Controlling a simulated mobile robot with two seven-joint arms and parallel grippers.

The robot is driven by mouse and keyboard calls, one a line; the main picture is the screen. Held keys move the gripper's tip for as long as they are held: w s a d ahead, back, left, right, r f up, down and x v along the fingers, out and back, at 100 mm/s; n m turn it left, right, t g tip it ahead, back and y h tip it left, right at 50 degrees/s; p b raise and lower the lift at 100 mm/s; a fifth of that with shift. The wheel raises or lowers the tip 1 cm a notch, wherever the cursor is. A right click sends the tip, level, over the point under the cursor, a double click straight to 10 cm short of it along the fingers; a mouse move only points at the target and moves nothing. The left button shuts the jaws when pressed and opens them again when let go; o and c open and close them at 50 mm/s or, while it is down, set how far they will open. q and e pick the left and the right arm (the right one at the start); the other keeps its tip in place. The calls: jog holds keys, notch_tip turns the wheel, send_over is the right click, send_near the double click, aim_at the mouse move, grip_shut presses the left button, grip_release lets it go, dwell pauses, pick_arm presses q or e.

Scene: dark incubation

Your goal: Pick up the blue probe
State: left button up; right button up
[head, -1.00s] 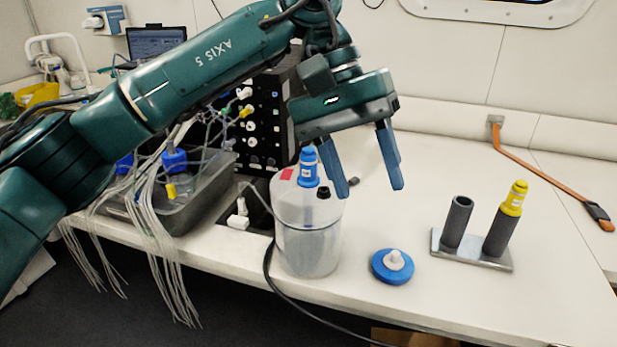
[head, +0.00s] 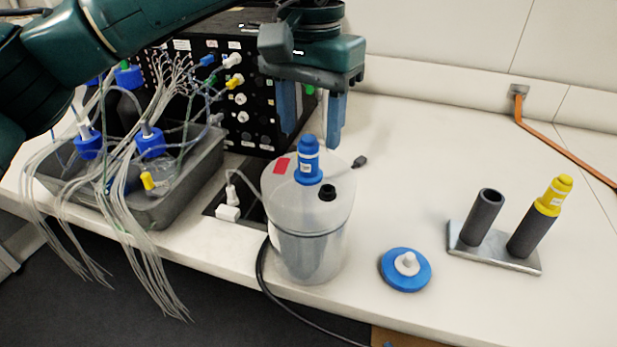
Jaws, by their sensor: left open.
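The blue probe (head: 309,160) stands upright in the lid of a translucent white vessel (head: 308,238). Only its blue top part with a white label shows; its lower part is hidden inside the vessel. My left gripper (head: 310,130) is open, with its two blue fingers pointing down. In the picture its fingertips are at the height of the probe's top, one to each side of it. The fingers look behind or above the probe, and I see no contact. My right gripper is not in view.
A yellow-topped probe (head: 554,196) sits in a metal holder (head: 495,247) beside an empty dark tube (head: 483,216). A blue disc (head: 405,270) lies on the white bench. A grey tray (head: 170,205) with tubing and a black panel (head: 255,110) stand to the left.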

aim_at(309, 138)
pick_arm(q)
notch_tip(309, 138, down, 5)
jog(key=shift+w+a+f+p, duration=0.1)
jog(key=shift+w+f+p, duration=0.05)
jog(key=shift+p, duration=0.3)
jog(key=c, duration=1.1)
